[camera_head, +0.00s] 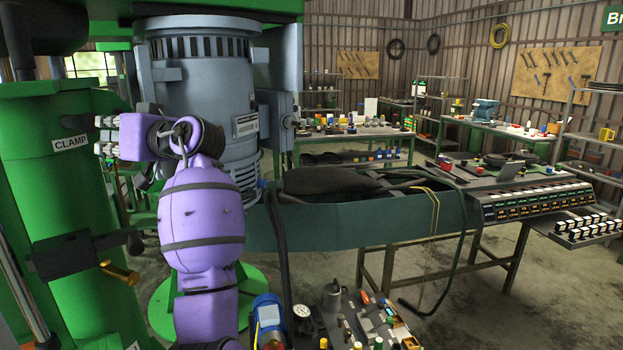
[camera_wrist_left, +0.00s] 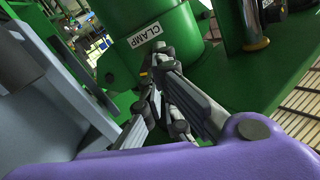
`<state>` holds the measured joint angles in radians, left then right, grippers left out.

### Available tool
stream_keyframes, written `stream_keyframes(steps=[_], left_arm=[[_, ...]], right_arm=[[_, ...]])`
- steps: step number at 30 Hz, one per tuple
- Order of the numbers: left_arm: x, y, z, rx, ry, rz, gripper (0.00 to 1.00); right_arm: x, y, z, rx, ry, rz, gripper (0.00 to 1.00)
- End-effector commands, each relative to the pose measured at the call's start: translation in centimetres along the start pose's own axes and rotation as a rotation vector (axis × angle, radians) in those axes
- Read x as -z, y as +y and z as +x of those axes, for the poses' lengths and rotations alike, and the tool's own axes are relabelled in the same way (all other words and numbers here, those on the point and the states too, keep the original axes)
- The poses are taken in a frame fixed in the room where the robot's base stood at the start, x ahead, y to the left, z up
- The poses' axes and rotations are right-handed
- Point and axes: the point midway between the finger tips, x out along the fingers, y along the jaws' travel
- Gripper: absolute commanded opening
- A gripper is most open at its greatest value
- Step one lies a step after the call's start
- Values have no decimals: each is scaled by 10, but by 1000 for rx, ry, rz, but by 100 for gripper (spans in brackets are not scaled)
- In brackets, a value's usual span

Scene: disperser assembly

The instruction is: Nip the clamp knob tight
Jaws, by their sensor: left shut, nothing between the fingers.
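The green clamp column (camera_head: 40,190) stands at the left in the head view, with a white CLAMP label (camera_head: 70,143). In the left wrist view the label (camera_wrist_left: 145,35) is near the top centre. A small dark knob-like part (camera_head: 84,122) shows beside the label in the head view, close to my fingertips; I cannot tell whether they touch it. My left gripper (camera_head: 104,136) points left towards the column. In the left wrist view it (camera_wrist_left: 156,78) is shut and empty, just below the label. My right gripper is not in view.
A grey motor housing (camera_head: 202,90) stands close behind my left arm. A dark bracket (camera_head: 75,254) with a brass-coloured lever (camera_head: 120,272) juts from the column below my gripper. A bench with small parts (camera_head: 365,325) lies at the bottom. Open floor shows at the right.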

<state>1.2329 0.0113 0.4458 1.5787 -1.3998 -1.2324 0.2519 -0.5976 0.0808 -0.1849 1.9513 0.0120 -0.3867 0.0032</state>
Motion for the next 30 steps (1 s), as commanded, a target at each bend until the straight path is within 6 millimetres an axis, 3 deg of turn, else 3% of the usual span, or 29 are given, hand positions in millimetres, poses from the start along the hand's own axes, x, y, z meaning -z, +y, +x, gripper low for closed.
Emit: stream_keyframes(steps=[21, 30], left_arm=[[12, -19, -2, 25, 2, 1512, 0], [15, -19, -1, 40, 6, 1806, 0]], right_arm=[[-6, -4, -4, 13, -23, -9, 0], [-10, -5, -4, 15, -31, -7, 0]])
